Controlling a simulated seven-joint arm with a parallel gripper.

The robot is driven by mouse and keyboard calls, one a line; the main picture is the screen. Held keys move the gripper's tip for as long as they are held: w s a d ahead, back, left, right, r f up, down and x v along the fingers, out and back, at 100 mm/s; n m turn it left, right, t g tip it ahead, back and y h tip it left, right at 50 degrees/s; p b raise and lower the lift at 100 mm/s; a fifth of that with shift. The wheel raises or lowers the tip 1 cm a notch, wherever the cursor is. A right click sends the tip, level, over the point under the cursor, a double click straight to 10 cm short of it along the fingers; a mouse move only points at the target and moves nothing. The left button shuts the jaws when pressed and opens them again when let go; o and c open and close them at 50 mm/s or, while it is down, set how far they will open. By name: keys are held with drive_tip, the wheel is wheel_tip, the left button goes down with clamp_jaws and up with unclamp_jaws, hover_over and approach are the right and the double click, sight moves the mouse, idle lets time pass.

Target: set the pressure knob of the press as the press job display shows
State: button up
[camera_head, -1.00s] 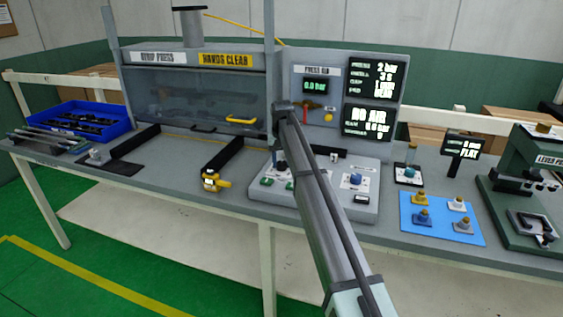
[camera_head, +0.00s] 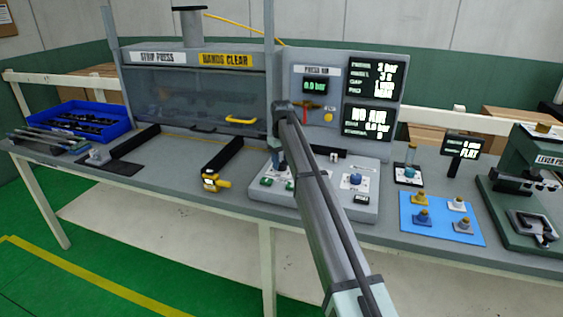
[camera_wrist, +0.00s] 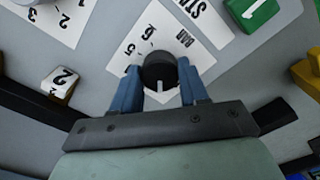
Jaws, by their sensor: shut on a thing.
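The press job display (camera_head: 377,78) at the upper right of the press panel shows a top line reading 2 bar and a second line reading 3 s. In the wrist view the pressure knob (camera_wrist: 158,70) is black, on a white BAR dial plate (camera_wrist: 185,43) with 5 and 6 readable. Its white pointer mark faces down, toward my palm; the rest of the scale is hidden. My gripper (camera_wrist: 160,86) has its blue fingers on both sides of the knob, shut on it. In the head view my gripper (camera_head: 280,162) is at the control console's left part, and my arm hides the knob.
The grey console (camera_head: 368,208) also carries a blue knob (camera_head: 356,178) and green buttons. A lower display (camera_head: 368,121) reads NO AIR. A blue mat (camera_head: 440,232) with several small parts is to the right.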

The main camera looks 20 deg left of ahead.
sight(281, 163)
idle(0.3)
drive_tip(key=o, duration=1.1)
drive_tip(key=shift+c, duration=0.2)
drive_tip(key=shift+r, duration=0.1)
wheel_tip(281, 163, up, 14)
drive_tip(key=shift+f, duration=0.2)
